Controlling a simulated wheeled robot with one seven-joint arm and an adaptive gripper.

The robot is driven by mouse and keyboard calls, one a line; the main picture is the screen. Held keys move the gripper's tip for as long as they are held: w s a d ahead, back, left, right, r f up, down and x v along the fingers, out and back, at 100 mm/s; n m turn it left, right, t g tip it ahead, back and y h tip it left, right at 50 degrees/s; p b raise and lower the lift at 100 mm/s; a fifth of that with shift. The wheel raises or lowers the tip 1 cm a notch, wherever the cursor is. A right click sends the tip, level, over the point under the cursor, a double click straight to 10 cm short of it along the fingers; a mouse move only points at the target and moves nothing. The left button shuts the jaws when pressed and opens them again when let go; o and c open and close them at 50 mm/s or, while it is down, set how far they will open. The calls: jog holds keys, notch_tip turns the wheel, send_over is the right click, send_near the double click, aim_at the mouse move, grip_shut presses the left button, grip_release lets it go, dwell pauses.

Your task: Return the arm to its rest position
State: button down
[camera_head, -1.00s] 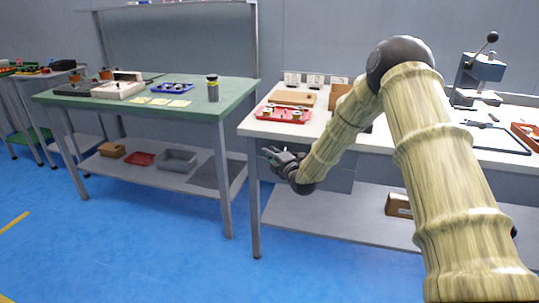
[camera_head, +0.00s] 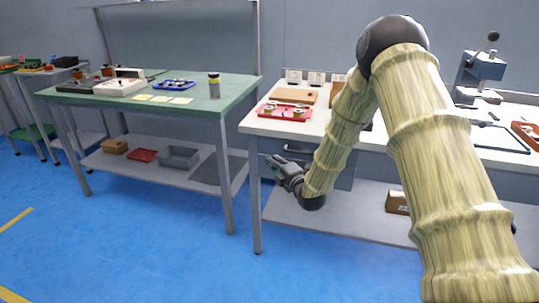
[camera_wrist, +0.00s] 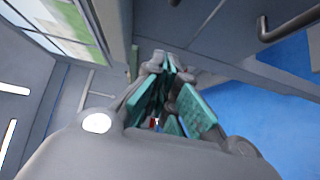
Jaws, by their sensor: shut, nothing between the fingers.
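My gripper (camera_head: 270,160) is in front of the white workbench (camera_head: 262,128), below the level of its top, at the bench's left end. It points left and slightly up. In the wrist view its teal-padded fingers (camera_wrist: 165,75) come together at the tips, shut with nothing between them. My arm is bent, with the elbow raised in front of the bench and the forearm hanging down to the wrist.
The green table (camera_head: 130,100) stands to the left, with a blue tray (camera_head: 174,85) and a dark-capped jar (camera_head: 214,86). A red tray (camera_head: 284,113) lies on the white bench. A drawer handle (camera_wrist: 290,20) shows close by in the wrist view. Blue floor is open in front.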

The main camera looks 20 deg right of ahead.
jog(key=s+a+f+m+g+h, duration=0.25)
jog(key=s+f+m+g, duration=0.45)
jog(key=s+f, duration=1.25)
jog(key=s+a+f+m+g, duration=0.1)
jog(key=s+f+m+g, duration=0.15)
jog(key=s+f, duration=0.4)
jog(key=s+a+f+m+g, duration=0.1)
jog(key=s+f+m+g, duration=0.2)
jog(key=s, duration=0.7)
jog(key=s+a+f+m+g, duration=0.1)
jog(key=s+f+m, duration=0.35)
jog(key=s, duration=0.35)
jog(key=s+f+m+g, duration=0.2)
jog(key=s+m+g, duration=0.2)
jog(key=s, duration=1.1)
notch_tip(320, 180, up, 21)
jog(key=p, duration=2.1)
jog(key=shift+a+h, duration=0.25)
jog(key=shift+h, duration=0.2)
